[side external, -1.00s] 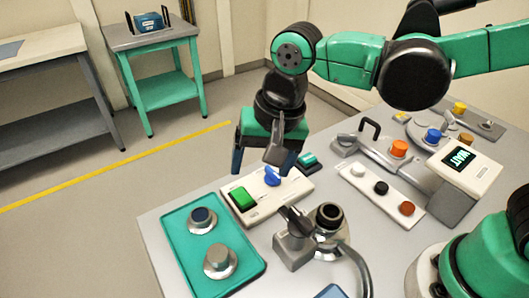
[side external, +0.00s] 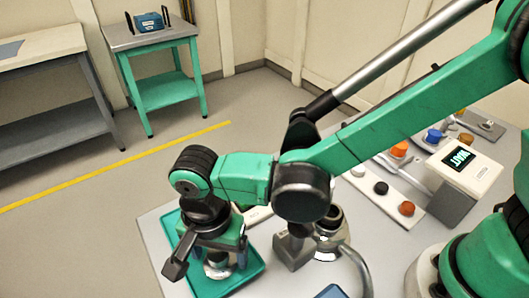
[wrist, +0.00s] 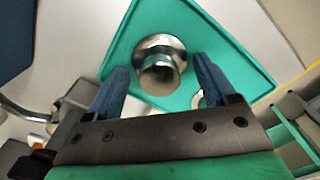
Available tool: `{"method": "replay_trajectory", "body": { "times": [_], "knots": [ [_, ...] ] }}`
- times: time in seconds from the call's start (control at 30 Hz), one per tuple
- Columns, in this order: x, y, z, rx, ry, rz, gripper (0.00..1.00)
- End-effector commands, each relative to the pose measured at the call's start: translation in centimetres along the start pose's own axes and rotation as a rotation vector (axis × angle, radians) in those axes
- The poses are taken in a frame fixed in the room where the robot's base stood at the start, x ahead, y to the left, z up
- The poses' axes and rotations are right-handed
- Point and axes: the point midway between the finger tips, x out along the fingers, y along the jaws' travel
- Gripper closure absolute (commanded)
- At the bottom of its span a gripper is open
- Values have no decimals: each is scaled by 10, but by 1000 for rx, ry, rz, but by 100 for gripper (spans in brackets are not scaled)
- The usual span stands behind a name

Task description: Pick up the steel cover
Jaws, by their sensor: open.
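The steel cover (wrist: 158,62), a shiny round flanged piece with a narrower knob, stands on the teal tray (wrist: 225,45) in the wrist view. In the side external view it (side external: 217,270) is partly hidden under my gripper (side external: 208,258). My gripper is open above the tray, pointing down. In the wrist view its two blue fingers (wrist: 160,75) flank the cover's knob, with visible gaps on both sides. I cannot tell exactly how high the fingertips are. A second metal piece (wrist: 198,99) shows only in part behind the right finger.
A grey clamp-like fixture (side external: 293,248) with a round dark-topped port (side external: 330,222) stands just right of the tray (side external: 253,271). A strip of knobs (side external: 381,188) and a WAIT display box (side external: 464,165) lie farther right. My arm hides part of the bench.

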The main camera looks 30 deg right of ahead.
Motion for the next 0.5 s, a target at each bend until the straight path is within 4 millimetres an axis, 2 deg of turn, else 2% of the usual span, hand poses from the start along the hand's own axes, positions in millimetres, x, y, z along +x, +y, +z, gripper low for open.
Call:
{"method": "replay_trajectory", "body": {
  "times": [0.17,0.2,0.4,0.43,0.5],
  "knots": [
    [0,0,0,0,0,0,22],
    [0,0,0,0,0,0,25],
    [0,0,0,0,0,0,82],
    [0,0,0,0,0,0,88],
    [0,0,0,0,0,0,88]
  ]
}}
